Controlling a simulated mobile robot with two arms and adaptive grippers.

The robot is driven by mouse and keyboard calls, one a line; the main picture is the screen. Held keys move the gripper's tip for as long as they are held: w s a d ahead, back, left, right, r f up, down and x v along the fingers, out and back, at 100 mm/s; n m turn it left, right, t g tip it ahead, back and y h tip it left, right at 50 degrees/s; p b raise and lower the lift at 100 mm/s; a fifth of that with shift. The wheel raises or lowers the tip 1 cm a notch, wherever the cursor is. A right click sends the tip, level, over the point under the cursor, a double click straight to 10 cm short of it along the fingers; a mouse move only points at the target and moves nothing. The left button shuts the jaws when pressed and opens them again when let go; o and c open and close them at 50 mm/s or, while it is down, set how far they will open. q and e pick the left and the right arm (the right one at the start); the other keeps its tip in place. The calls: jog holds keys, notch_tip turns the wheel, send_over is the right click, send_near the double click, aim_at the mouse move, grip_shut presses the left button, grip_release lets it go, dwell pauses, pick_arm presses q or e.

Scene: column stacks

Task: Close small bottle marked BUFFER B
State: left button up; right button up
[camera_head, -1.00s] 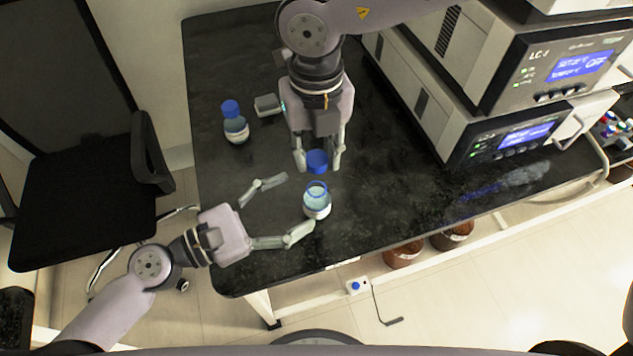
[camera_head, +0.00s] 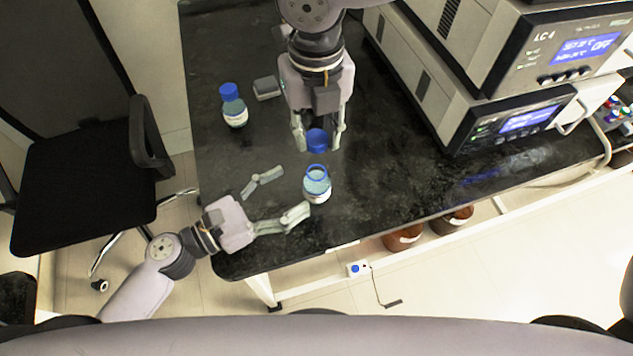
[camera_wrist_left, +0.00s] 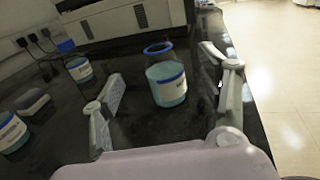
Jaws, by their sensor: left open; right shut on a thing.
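A small open bottle (camera_head: 317,187) with a pale label and blue neck ring stands upright on the black bench; its lettering is too small to read. My left gripper (camera_head: 296,191) is open, its fingers spread just left of this bottle. In the left wrist view the bottle (camera_wrist_left: 167,86) stands between and beyond the open fingers (camera_wrist_left: 160,75). My right gripper (camera_head: 318,140) is shut on a blue cap (camera_head: 317,139), held behind the open bottle in the head view and apart from it. The bottle's contents look pale blue-green.
Another blue-capped bottle (camera_head: 235,112) stands further back left, near a small grey object (camera_head: 266,88). Stacked instruments (camera_head: 510,120) take up the bench's right side. The bench's front edge (camera_head: 345,246) is close below the open bottle. A black chair (camera_head: 80,200) stands left.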

aim_at(306, 187)
pick_arm(q)
notch_tip(306, 187, down, 2)
jog(key=shift+f, duration=0.1)
jog(key=x, duration=0.7)
jog(key=shift+w+d, duration=0.2)
jog(key=shift+c, duration=0.3)
grip_shut()
dwell(0.3)
